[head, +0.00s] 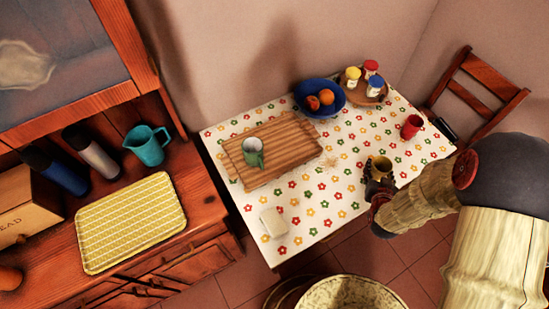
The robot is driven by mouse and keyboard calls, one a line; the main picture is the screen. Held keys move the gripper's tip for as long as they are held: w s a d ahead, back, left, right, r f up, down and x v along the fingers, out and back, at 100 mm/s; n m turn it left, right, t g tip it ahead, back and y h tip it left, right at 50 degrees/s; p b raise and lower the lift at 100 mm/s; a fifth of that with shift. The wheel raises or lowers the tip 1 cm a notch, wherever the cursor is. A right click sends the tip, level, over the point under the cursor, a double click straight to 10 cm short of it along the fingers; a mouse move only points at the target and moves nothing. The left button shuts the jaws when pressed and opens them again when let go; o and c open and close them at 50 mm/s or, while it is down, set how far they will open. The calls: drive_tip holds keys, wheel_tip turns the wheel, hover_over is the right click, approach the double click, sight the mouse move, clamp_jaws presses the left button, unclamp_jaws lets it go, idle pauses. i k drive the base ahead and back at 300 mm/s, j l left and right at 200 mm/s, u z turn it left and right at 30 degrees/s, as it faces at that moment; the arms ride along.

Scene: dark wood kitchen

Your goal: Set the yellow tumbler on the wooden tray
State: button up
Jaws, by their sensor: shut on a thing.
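The yellow tumbler (381,164) is at the right part of the flowered table, partly hidden by my gripper. My gripper (377,181) comes in from the right and is shut on the tumbler. I cannot tell whether the tumbler touches the tablecloth or is slightly raised. The wooden tray (293,138) lies on the table to the left of the tumbler, apart from it. A green cup with a pale inside (253,157) stands on the tray's left half. The tray's right half is bare.
A blue bowl of oranges (308,112) and a round board with several jars (352,99) stand behind the tray. A red cup (411,127) is right of the tumbler. A white block (273,222) lies near the front edge. Cloth between tumbler and tray is mostly clear.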

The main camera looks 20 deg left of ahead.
sight(289, 142)
drive_tip(key=i+l+u, duration=0.15)
drive_tip(key=l+u, duration=0.2)
drive_tip(key=i+l+u, duration=0.1)
drive_tip(key=l+u, duration=0.25)
drive_tip(key=i+l+u, duration=0.1)
drive_tip(key=l+u, duration=0.65)
